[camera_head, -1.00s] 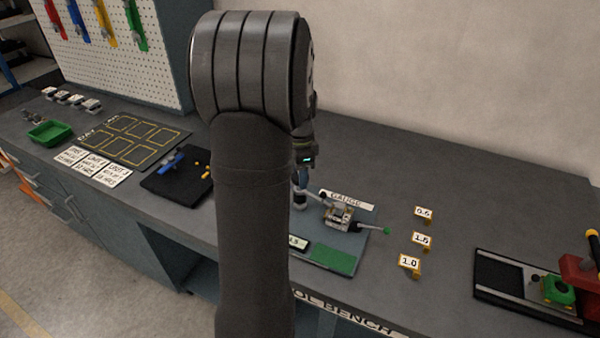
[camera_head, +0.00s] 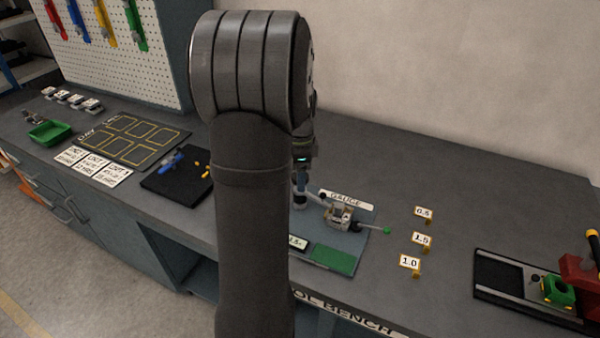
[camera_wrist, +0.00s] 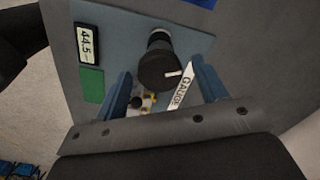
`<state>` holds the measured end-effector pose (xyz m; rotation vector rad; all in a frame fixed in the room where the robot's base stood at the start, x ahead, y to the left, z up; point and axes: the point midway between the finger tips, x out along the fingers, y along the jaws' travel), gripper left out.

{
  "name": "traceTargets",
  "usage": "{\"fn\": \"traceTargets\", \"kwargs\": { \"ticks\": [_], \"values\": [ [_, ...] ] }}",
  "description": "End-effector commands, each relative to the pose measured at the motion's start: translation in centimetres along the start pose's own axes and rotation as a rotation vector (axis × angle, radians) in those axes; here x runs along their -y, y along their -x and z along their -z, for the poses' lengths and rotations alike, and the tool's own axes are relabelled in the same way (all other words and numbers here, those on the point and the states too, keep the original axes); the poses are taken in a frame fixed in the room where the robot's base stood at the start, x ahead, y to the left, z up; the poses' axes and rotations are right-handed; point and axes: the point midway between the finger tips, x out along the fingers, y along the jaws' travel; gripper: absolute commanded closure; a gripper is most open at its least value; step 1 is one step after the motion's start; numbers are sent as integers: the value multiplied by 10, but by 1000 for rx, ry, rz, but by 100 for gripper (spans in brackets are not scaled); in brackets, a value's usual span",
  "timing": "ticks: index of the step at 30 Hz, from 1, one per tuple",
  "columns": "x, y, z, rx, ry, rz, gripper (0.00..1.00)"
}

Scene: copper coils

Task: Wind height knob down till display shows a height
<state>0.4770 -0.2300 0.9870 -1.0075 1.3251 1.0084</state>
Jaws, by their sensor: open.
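The black height knob (camera_wrist: 157,70) with a white mark shows in the wrist view, at the end of a dark round shaft. My gripper (camera_wrist: 161,77) is open, with one blue finger on each side of the knob. I cannot tell whether either finger touches it. The display (camera_wrist: 88,44) lies at the upper left of the wrist view and seems to read about 44.5, turned sideways. In the head view my arm hides part of the display (camera_head: 298,243) and most of the gripper.
The gauge plate (camera_head: 365,222) carries a green pad (camera_head: 334,260), a small mechanism (camera_head: 341,213) and a lever with a green tip (camera_head: 387,231). Yellow number blocks (camera_head: 410,263) stand to its right. A black tray (camera_head: 180,178) lies left, and a red fixture (camera_head: 580,277) stands far right.

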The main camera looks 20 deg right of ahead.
Motion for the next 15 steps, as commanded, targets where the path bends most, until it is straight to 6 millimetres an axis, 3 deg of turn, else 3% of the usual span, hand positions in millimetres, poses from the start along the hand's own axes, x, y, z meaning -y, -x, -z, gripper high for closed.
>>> {"fn": "traceTargets", "kwargs": {
  "ticks": [15],
  "values": [
    [0,42,0,0,0,2,35]
  ]
}}
